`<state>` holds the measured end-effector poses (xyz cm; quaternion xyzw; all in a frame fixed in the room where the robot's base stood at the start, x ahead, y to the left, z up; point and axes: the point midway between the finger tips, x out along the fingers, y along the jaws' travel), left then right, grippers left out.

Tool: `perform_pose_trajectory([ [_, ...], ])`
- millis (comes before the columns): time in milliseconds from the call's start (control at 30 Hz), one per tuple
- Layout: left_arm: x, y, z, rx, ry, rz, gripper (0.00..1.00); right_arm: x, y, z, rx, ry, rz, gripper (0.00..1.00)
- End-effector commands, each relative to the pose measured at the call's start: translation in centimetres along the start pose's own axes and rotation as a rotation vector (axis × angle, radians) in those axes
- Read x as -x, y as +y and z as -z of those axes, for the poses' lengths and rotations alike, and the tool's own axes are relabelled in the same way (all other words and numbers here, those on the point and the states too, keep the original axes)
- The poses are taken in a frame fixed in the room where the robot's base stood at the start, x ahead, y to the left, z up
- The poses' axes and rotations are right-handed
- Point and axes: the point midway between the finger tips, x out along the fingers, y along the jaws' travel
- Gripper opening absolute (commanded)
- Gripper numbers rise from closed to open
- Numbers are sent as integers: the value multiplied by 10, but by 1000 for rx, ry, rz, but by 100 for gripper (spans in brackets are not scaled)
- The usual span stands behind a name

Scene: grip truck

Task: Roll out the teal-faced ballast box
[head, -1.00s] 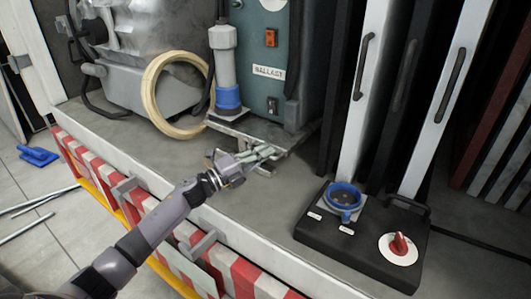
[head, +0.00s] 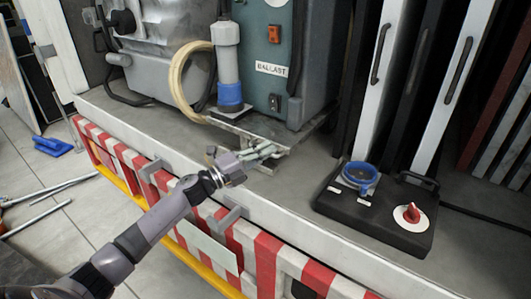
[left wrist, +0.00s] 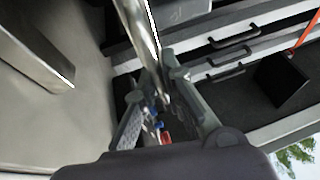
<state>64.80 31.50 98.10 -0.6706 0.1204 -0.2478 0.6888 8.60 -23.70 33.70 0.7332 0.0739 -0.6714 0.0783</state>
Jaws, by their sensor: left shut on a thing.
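The teal-faced ballast box (head: 254,45), labelled BALLAST, stands upright on a metal tray (head: 229,124) on the truck bed. A grey cylinder with a blue base (head: 229,70) stands at its front left. My left gripper (head: 264,151) reaches in from the left over the bed's front edge, its fingers shut at the tray's front part. In the left wrist view, the fingers (left wrist: 163,108) close around a metal bar (left wrist: 143,35); the exact contact is partly hidden. My right gripper is out of view.
A black panel (head: 400,236) with a blue ring and red knob lies on the bed at right. A pale hose coil (head: 186,84) and grey machine (head: 170,60) stand left. Tall handled panels (head: 371,85) rise right of the box. A blue float (head: 52,146) lies on the floor.

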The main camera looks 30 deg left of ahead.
Motion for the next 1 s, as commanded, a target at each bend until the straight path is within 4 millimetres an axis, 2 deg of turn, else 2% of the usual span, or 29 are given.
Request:
perform_pose_trajectory([
  [33,2,6,3,0,8,-10,0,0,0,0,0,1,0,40],
  [267,2,7,4,1,9,-12,0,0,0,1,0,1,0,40],
  [300,2,7,4,1,10,-12,10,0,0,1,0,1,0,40],
  [600,1,4,2,1,6,-7,30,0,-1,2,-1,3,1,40],
  [867,1,2,2,1,4,-4,30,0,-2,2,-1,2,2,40],
  [1000,8,4,2,2,3,-5,30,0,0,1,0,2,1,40],
])
